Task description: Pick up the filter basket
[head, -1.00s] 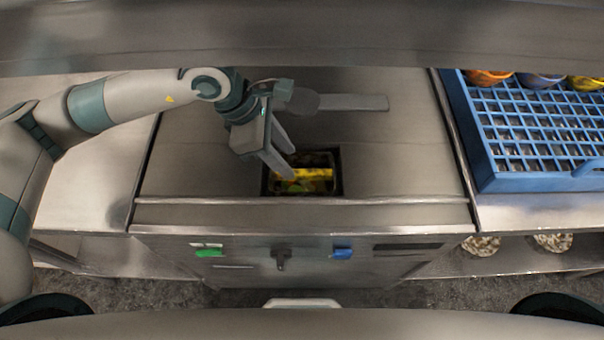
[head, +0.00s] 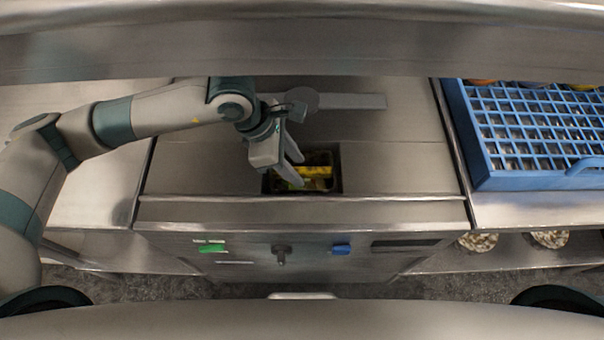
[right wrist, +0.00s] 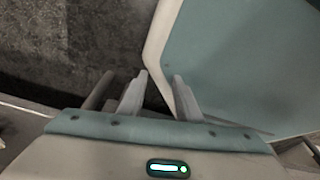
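The filter basket (head: 326,184) sits in a dark rectangular opening in the steel counter in the head view, with yellow bits of waste showing inside it. My left gripper (head: 301,172) is at the left part of this opening, pointing down toward the basket, with its two fingers apart. The fingers hide part of the basket's left side. I cannot tell whether they touch it. My right gripper (right wrist: 160,76) shows only in the right wrist view, with its fingers apart and nothing between them, away from the basket.
A blue dish rack (head: 520,184) stands at the right. The front panel has a green switch (head: 211,248), a knob (head: 280,254) and a blue switch (head: 340,249). The counter right of the opening is clear.

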